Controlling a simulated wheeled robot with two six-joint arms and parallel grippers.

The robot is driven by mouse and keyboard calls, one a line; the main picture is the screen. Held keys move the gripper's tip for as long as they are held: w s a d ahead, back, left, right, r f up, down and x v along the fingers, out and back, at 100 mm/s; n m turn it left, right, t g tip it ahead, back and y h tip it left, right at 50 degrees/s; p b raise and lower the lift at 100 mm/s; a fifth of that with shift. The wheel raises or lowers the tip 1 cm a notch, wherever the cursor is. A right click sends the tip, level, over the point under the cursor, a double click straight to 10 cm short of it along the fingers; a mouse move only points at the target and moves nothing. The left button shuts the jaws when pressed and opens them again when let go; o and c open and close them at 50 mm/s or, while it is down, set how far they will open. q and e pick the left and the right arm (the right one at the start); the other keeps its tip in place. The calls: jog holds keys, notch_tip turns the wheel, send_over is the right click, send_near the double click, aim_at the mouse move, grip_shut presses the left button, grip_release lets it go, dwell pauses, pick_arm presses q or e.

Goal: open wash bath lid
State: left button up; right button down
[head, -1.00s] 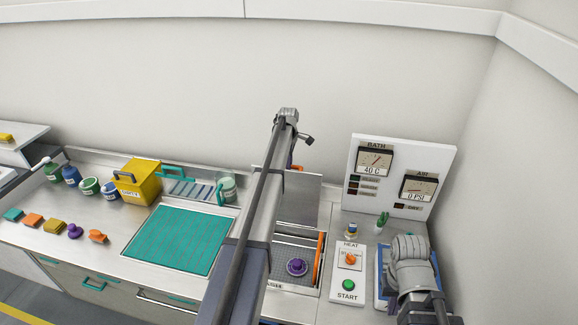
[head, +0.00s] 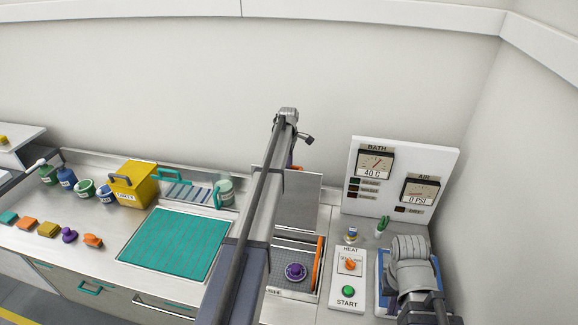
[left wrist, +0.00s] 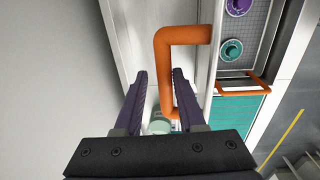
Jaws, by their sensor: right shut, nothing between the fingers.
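The wash bath (head: 272,255) is in the middle of the head view, partly behind my left arm. Its grey lid (head: 305,197) stands raised at the back, and the basin shows open with a purple part (head: 296,271) inside. In the left wrist view, an orange handle (left wrist: 163,65) stands beside the metal lid. My left gripper (left wrist: 160,72) is open, with the handle's long bar between its fingers in the picture, nearer the right finger. In the head view this gripper is mostly hidden behind my arm. My right gripper (head: 410,270) is shut at lower right; its fingers are hard to make out.
A teal mat (head: 175,245), a yellow box (head: 135,185) and several pots and small coloured parts lie to the left. A wall is at right.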

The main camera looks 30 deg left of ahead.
pick_arm(q)
jog(key=shift+o, duration=0.7)
jog(key=shift+s, duration=0.1)
jog(key=r+p, duration=0.7)
jog(key=r, duration=0.1)
jog(key=shift+s+p, duration=0.2)
jog(key=shift+p, duration=0.2)
jog(key=shift+f, duration=0.1)
